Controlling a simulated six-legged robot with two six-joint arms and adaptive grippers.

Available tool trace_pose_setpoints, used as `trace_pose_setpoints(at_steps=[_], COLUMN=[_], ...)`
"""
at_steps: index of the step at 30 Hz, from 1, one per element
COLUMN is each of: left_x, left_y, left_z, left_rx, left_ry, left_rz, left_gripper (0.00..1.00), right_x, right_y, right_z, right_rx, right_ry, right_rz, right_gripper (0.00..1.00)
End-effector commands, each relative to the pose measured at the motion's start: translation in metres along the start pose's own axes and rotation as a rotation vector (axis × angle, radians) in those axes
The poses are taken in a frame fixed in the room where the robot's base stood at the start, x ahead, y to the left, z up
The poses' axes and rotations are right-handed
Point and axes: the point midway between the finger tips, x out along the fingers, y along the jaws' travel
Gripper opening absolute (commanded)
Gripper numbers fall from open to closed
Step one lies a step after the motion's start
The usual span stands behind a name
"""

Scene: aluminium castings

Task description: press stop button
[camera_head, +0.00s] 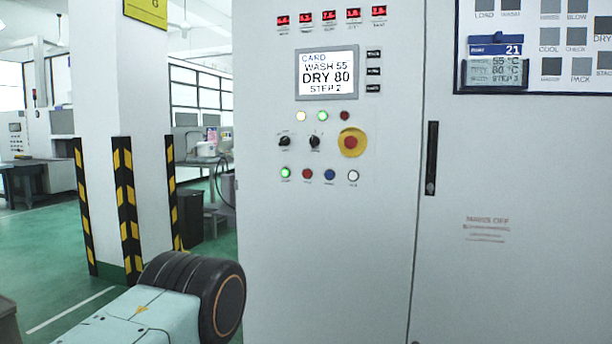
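A grey-white control cabinet (330,250) stands in front of me. Its lowest button row has a lit green button (285,173), a red button (307,174), a blue button (329,174) and a white button (353,175). Their labels are too small to read surely. Above the row on the right is a large red mushroom button (351,142) on a yellow round plate. Nothing touches any of the buttons. Neither of my grippers is in view. A pale-blue and black part at bottom left seems to be mine.
A screen (327,73) reads WASH 55, DRY 80, STEP 2. Two black knobs sit above the buttons. A door handle (432,158) is to the right, below a framed board (535,85). A striped pillar (125,200) stands left. The space before the panel looks clear.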

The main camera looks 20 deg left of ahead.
Motion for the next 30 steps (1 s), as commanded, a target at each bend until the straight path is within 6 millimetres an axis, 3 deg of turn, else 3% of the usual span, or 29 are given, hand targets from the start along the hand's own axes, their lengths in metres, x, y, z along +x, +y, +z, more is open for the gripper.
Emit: trace_pose_setpoints(at_steps=[12, 30], left_x=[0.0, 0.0], left_y=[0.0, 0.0], left_z=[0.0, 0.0], left_rx=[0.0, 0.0], left_ry=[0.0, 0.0], left_rz=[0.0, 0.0], left_gripper=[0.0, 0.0], right_x=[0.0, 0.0], right_y=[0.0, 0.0], right_z=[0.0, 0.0], right_rx=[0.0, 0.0], right_ry=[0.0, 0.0], right_rz=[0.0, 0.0], right_gripper=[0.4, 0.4])
